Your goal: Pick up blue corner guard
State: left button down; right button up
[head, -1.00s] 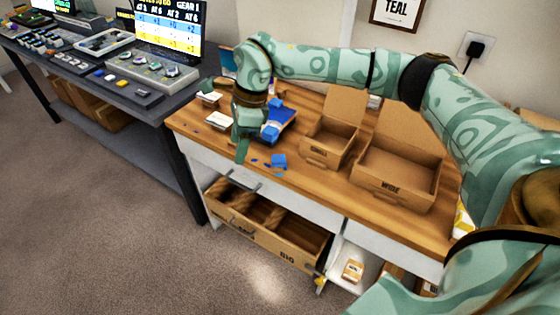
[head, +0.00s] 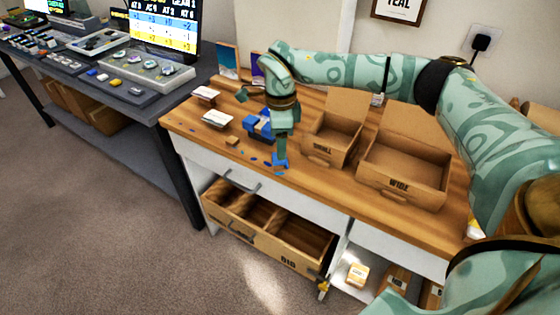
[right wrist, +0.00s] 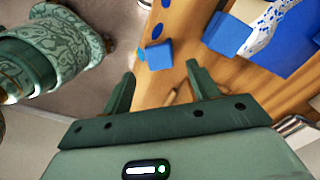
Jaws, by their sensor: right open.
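The blue corner guard (head: 281,161) is a small blue block lying near the front edge of the wooden bench top. In the right wrist view the blue corner guard (right wrist: 159,55) shows just beyond the fingertips, about midway between them. My right gripper (head: 281,152) is above it in the head view and partly covers it. In the right wrist view my right gripper (right wrist: 160,73) has its two dark green fingers apart with nothing between them. I cannot tell the exact height gap. My left gripper is in neither view.
Blue chips (head: 253,154) lie left of the guard. A larger blue item (head: 259,127) sits behind. Cardboard boxes marked SMALL (head: 322,161) and WIDE (head: 398,195) stand open on the right. An open drawer marked BIG (head: 289,262) juts out below the bench front.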

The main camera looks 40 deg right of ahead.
notch_tip(320, 180, down, 5)
jog(key=shift+d+r+b, duration=0.1)
jog(key=shift+b, duration=0.9)
jog(key=shift+s+r, duration=0.1)
jog(key=shift+r, duration=0.05)
jog(key=shift+c, duration=0.7)
jog(key=c, duration=0.9)
